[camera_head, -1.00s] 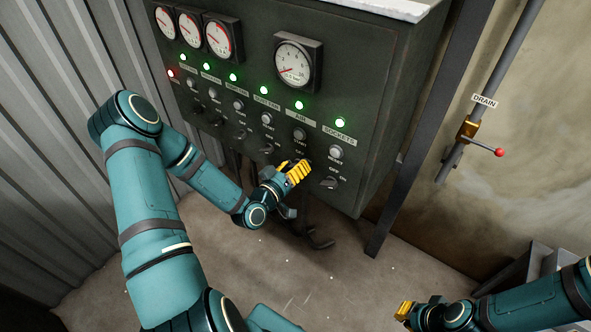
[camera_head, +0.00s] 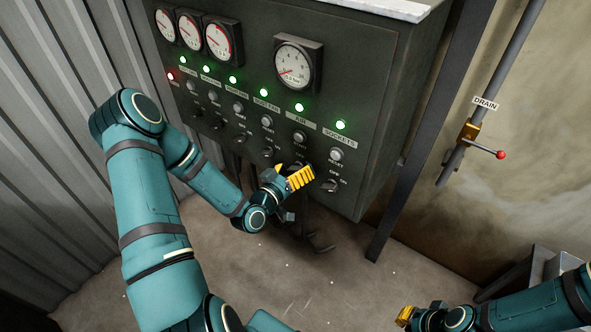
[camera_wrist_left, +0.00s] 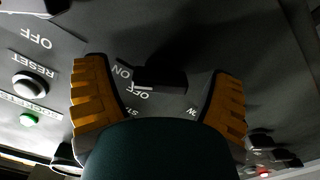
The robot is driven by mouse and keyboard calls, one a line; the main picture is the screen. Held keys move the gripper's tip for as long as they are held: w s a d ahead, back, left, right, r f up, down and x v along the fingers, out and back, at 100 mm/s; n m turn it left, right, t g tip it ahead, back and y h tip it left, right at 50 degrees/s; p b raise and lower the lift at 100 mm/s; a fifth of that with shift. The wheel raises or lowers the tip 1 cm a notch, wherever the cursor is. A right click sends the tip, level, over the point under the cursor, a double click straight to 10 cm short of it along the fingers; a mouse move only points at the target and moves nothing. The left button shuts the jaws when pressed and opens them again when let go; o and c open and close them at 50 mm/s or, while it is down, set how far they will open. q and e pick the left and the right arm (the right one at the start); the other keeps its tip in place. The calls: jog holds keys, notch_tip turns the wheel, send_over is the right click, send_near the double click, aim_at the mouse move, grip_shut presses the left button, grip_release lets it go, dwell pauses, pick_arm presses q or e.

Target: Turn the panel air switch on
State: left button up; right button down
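The panel (camera_head: 255,75) is a dark grey cabinet with a row of rotary switches. The air switch (camera_wrist_left: 160,78), a black knob with ON and OFF marks, shows between my left gripper's fingers in the left wrist view. In the head view it is mostly hidden behind the fingers, below the AIR label (camera_head: 301,121). My left gripper (camera_head: 290,180) is open, with yellow fingers apart on either side of the knob; contact cannot be told. It also shows in the left wrist view (camera_wrist_left: 160,100). My right gripper (camera_head: 418,316) is at the lower right, away from the panel; its opening is unclear.
The sockets switch (camera_head: 330,186) is close to the right of my left gripper. Green lamps, including the air lamp (camera_head: 299,107), are lit above the buttons. A gauge (camera_head: 294,65) sits above. A drain valve (camera_head: 470,133) is on the right wall.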

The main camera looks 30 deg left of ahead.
pick_arm(q)
jog(key=s, duration=1.2)
jog(key=shift+a, duration=0.45)
jog(key=d+f+m+g+h, duration=0.3)
jog(key=d+f+g, duration=0.85)
jog(key=d, duration=0.55)
jog(key=s+d+f+g, duration=0.1)
jog(key=s+d+g, duration=0.4)
jog(key=d, duration=0.1)
jog(key=shift+s+f+y, duration=0.15)
jog(key=shift+f+y, duration=0.2)
jog(key=shift+y, duration=0.05)
jog(key=shift+a, duration=0.1)
